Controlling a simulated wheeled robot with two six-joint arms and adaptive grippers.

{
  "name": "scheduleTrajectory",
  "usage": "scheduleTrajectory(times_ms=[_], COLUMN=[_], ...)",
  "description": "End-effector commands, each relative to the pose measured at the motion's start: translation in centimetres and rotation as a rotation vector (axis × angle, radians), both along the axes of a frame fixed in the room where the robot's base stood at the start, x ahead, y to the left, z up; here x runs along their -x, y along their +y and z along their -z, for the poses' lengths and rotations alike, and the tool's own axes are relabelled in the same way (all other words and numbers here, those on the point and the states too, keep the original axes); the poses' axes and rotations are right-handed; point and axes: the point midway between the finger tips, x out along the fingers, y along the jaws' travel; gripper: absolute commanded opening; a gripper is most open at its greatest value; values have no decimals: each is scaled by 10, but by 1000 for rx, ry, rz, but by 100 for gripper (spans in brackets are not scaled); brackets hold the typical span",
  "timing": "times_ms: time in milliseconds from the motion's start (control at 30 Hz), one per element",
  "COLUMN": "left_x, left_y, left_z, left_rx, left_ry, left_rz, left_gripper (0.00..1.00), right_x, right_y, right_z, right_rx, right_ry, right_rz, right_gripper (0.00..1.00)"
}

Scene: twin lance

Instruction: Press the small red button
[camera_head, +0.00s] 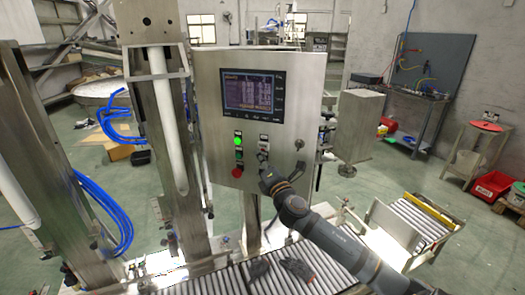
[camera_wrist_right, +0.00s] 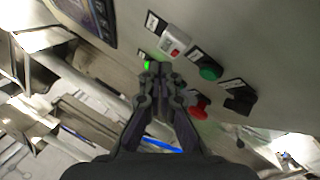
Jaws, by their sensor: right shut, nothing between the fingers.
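A steel control panel (camera_head: 212,100) faces me in the head view, with a round red button (camera_head: 237,172) at the bottom of its left column of controls. In the right wrist view a red button (camera_wrist_right: 199,108) shows just right of the fingers, partly hidden by them. A small red spot (camera_wrist_right: 174,51) also shows on a pale square control beyond the fingertips. My right gripper (camera_head: 265,178) is in front of the panel, to the right of the round red button. In the wrist view the right gripper (camera_wrist_right: 160,70) is shut and empty. I cannot tell whether it touches the panel. My left gripper is not in view.
A lit green lamp (camera_head: 238,140) and a screen (camera_head: 253,95) are on the panel. The wrist view shows a green button (camera_wrist_right: 208,71) and a black knob (camera_wrist_right: 240,97) nearby. A roller conveyor (camera_head: 318,262) with dark gloves (camera_head: 297,269) lies below.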

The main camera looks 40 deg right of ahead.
Motion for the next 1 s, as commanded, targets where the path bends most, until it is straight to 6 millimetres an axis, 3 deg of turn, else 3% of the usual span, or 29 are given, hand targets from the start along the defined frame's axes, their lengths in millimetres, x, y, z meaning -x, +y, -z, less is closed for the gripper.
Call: scheduleTrajectory(times_ms=[1000], left_x=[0], left_y=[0], left_z=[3], left_rx=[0], left_ry=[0], left_rz=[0], left_gripper=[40], right_x=[-7], right_y=[-10], right_z=[0], right_rx=[0], right_ry=[0], right_rz=[0], right_gripper=[0])
